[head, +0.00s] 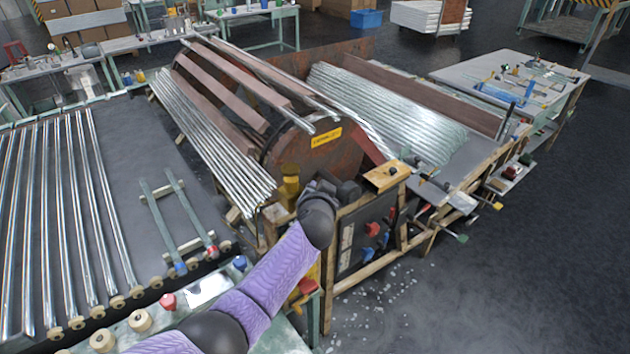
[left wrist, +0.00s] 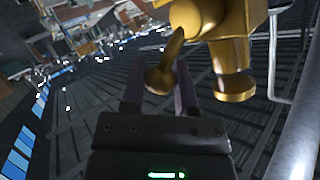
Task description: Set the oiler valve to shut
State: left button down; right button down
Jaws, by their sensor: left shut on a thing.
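The oiler valve, a brass-yellow fitting (left wrist: 232,50), fills the upper right of the left wrist view. Its small curved lever with a rounded end (left wrist: 160,80) hangs down on the left of the body. My left gripper (left wrist: 160,76) has its two dark fingers on either side of this lever and is shut on it. In the head view my purple-sleeved left arm reaches up to the end of the drum machine beside a yellow part (head: 290,187), likely the oiler. The fingers and the lever are hidden there by my wrist. My right gripper is in neither view.
A rack of long tubes (head: 60,210) lies at left. The floor at lower right is open, with white fragments near the panel.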

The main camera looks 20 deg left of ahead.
pick_arm(q)
jog(key=shift+w+d+f+m+g+y, duration=0.3)
jog(key=shift+m+g, duration=0.1)
jog(key=shift+g, duration=0.3)
jog(key=shift+w+d+f+m+g+y+b, duration=0.15)
jog(key=shift+f+m+g+y+b, duration=0.15)
jog(key=shift+f+m+g+b, duration=0.25)
jog(key=m+g+y+b, duration=0.1)
jog(key=b, duration=0.3)
jog(key=f+g+b, duration=0.1)
jog(key=g+b, duration=0.1)
jog(key=b, duration=0.2)
jog(key=f+m+g+y+b, duration=0.1)
jog(key=b, duration=0.4)
jog(key=shift+w+d+f+m+g+y, duration=0.15)
jog(key=shift+w+f+m+g+y, duration=0.1)
jog(key=shift+m+y, duration=0.1)
jog(key=c, duration=0.7)
grip_release()
jog(key=shift+o, duration=0.2)
jog(key=shift+r, duration=0.15)
